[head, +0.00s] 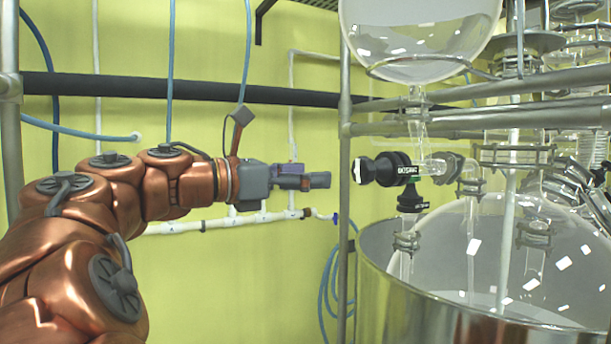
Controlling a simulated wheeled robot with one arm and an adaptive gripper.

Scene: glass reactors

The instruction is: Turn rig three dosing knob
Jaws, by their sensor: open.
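The valve joins the glassware above the glass reactor vessel at the right of the head view. My gripper (328,180) is at the middle, pointing right toward the knob. It is left of the knob with a gap between them. It is open and holds nothing that I can see. Its fingers are seen from the side, so the space between them is hidden. Whether this is rig three cannot be read.
A metal upright (344,130) of the frame stands close by the gap between gripper and knob. Horizontal rails (470,125) cross above the valve. A glass flask (420,35) hangs overhead. A steel vessel (400,300) is below. Blue hoses (330,270) hang by the yellow wall.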

